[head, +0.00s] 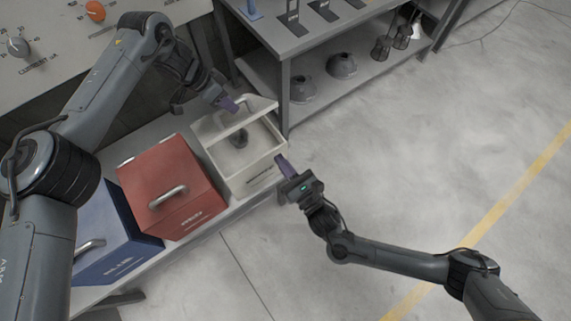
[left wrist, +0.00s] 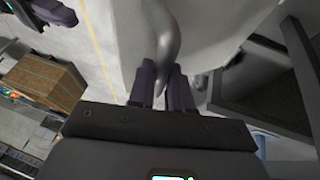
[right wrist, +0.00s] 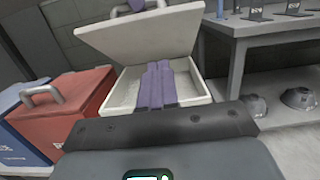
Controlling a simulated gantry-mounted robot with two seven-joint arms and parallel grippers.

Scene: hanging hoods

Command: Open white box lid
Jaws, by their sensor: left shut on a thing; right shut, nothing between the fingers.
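The white box (head: 262,172) stands at the right end of the row of boxes. Its lid (head: 262,106) is raised and tilted up at the back, and the light interior shows in the right wrist view (right wrist: 125,92). My left gripper (head: 228,104) is behind the raised lid, with its fingers shut on the lid's metal handle (left wrist: 170,50). My right gripper (head: 282,163) is shut and empty, by the front right side of the box. In the right wrist view its purple fingers (right wrist: 158,82) hide part of the interior.
A red box (head: 178,180) and a blue box (head: 112,245) with metal handles stand left of the white box. A grey table (head: 300,45) stands behind, with dark hoods (head: 341,66) on its lower shelf. The floor at the right is clear.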

